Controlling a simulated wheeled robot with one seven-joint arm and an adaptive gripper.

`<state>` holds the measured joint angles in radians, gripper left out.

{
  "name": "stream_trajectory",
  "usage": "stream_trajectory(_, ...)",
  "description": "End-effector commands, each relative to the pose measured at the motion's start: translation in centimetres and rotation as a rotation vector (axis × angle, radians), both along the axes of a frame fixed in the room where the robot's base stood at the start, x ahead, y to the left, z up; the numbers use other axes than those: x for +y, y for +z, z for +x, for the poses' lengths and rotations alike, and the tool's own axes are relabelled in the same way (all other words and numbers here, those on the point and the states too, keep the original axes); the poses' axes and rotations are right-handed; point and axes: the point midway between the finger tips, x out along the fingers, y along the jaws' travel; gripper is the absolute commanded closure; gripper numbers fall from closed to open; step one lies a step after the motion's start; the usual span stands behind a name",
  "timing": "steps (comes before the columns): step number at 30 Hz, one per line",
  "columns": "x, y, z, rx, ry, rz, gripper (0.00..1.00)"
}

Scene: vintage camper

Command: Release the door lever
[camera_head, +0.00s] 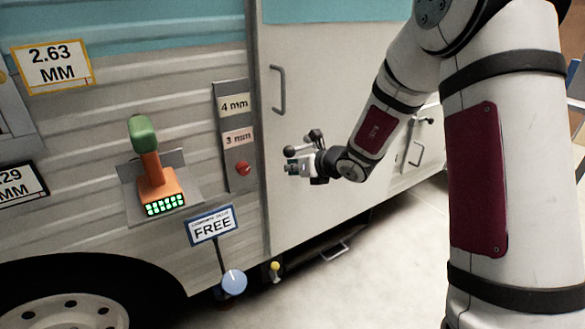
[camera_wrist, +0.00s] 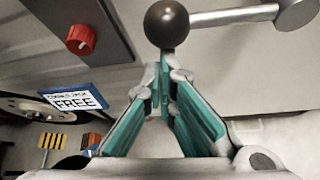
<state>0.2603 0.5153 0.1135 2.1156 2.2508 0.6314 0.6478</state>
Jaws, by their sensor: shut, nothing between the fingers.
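The door lever shows in the wrist view as a dark ball knob (camera_wrist: 166,23) on a metal rod (camera_wrist: 240,16) that runs right to a round pivot on the pale door. In the head view, the lever is small and partly mixed with the gripper outline in front of the door (camera_head: 325,65). My gripper (camera_wrist: 165,88) is shut and empty, its teal-padded fingers meeting at the tips. In the picture the tips lie just below the ball. I cannot tell whether they touch it. My gripper also shows in the head view (camera_head: 291,166).
A red knob (camera_head: 243,168) sits on a metal strip left of the door. An orange handle with a green grip (camera_head: 150,160) stands farther left. A "FREE" sign (camera_head: 213,226) and a blue ball knob (camera_head: 233,282) are lower. A door handle (camera_head: 280,90) is above my gripper.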

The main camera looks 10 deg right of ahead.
Motion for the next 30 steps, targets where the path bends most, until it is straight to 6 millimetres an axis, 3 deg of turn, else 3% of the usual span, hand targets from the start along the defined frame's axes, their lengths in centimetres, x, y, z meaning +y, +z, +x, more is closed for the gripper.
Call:
stream_trajectory(20, 0.2, 1.4, -0.1, 0.035, -0.002, 0.108, 1.00)
stream_trajectory(30, 0.2, 3.7, -0.2, 0.093, -0.003, 0.286, 1.00)
